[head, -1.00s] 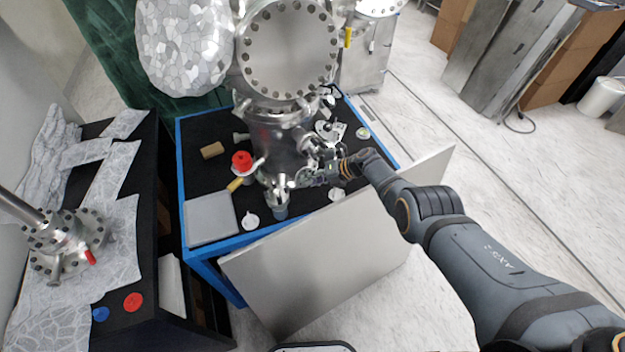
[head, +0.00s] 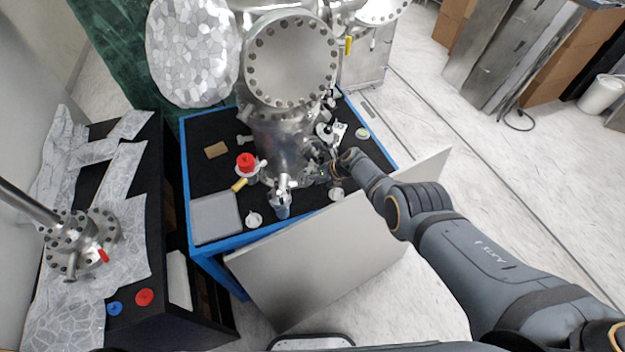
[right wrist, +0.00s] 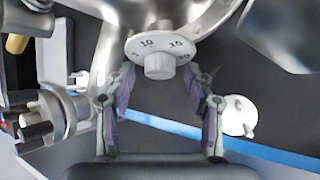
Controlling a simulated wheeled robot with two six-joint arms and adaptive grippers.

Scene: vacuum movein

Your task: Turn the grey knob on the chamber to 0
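The metal chamber (head: 283,140) stands on the black-topped, blue-edged table. The right wrist view shows a white dial collar with the numbers 10 and 15 readable, and the pale grey knob (right wrist: 158,66) at its centre. My right gripper (right wrist: 158,92) is open, its two fingers spread left and right, slightly below the knob in the picture, with nothing between them. In the head view my right gripper (head: 322,172) is at the chamber's right side, small and partly lost against the metal, and I cannot make out the knob there. My left gripper is not in view.
A metal fitting with dark bolts (right wrist: 50,118) is close to the left finger. A white round part (right wrist: 238,115) lies right of the right finger. A red-topped part (head: 246,163), a grey box (head: 215,216) and a blue-based fitting (head: 281,205) are on the table. A large grey panel (head: 310,265) stands in front.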

